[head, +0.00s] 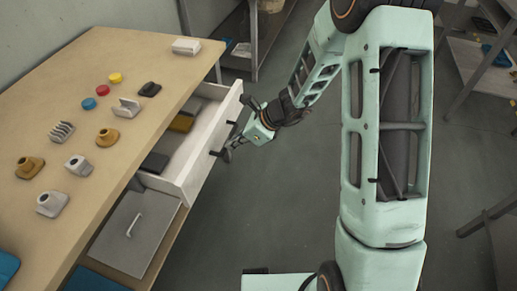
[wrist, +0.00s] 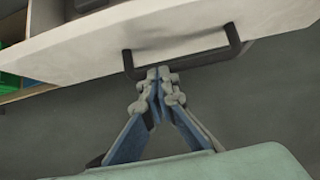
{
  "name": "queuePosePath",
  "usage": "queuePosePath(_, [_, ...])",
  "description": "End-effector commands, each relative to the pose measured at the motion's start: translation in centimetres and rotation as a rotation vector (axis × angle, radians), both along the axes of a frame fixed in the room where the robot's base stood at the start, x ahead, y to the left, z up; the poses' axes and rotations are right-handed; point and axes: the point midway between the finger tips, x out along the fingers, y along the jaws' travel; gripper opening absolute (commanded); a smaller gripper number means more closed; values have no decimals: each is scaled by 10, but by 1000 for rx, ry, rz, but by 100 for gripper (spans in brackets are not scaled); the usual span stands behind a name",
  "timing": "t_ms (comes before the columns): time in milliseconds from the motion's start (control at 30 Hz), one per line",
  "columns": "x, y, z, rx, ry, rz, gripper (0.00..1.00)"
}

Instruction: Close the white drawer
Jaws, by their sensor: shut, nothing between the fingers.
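The white drawer (head: 205,157) is pulled out from under the wooden table, and several dark and brown things lie inside it. Its white front also fills the top of the wrist view (wrist: 190,28). A dark bar handle (wrist: 185,62) is fixed to that front. My gripper (head: 228,150) is at the outer side of the drawer front, by the handle.
The wooden table (head: 150,50) holds small blocks, coloured buttons and a white box (head: 186,46). A grey drawer or door with a handle (head: 134,226) is below the white drawer. Shelves stand behind and at the right. The grey floor is clear beyond my arm.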

Motion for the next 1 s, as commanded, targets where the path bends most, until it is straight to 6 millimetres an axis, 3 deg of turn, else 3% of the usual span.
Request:
queuePosePath(200, [18, 57, 1, 0, 0, 4, 0])
queuePosePath(500, [35, 110, 1, -1, 1, 2, 0])
queuePosePath(700, [41, 127, 0, -1, 1, -1, 0])
queuePosePath(1000, [43, 132, 0, -1, 0, 0, 0])
